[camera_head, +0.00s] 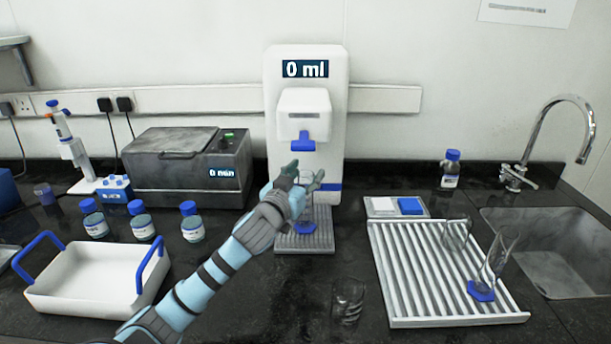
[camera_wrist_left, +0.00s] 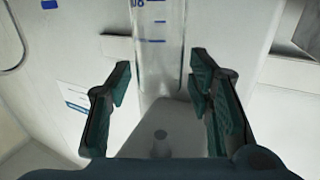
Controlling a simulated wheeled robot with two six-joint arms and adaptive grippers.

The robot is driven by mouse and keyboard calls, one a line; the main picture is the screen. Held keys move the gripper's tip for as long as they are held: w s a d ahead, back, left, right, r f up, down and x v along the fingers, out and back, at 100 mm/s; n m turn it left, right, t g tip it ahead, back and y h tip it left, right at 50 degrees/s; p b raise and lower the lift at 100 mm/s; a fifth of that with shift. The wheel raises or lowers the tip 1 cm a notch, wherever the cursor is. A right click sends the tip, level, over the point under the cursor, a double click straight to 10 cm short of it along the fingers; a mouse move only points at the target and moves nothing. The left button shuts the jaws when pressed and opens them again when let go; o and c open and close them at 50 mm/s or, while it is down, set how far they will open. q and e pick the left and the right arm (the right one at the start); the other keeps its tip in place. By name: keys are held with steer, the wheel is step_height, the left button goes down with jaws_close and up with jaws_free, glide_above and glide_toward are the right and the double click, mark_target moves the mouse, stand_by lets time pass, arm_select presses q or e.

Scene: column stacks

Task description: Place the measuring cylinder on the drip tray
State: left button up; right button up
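The measuring cylinder (camera_head: 306,228) is clear with a blue base. It stands upright on the slatted drip tray (camera_head: 290,243) under the dispenser, partly hidden by my left gripper (camera_head: 304,180). In the left wrist view the clear cylinder (camera_wrist_left: 161,45) with blue marks lies beyond and between the fingertips of my left gripper (camera_wrist_left: 162,75). The fingers are spread, with a gap on each side of the glass. My right gripper is not in view.
The white dispenser (camera_head: 275,85) reads 0 ml. Another glass with a blue base (camera_head: 481,290) stands on the drying rack (camera_head: 415,285). A clear beaker (camera_head: 348,300) stands on the front counter. A white tray (camera_head: 85,285) and several bottles are at left; the sink (camera_head: 560,270) is at right.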

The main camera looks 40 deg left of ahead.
arm_select(q)
steer(key=v, duration=1.2)
steer(key=shift+p, duration=0.35)
steer(key=shift+r, duration=0.1)
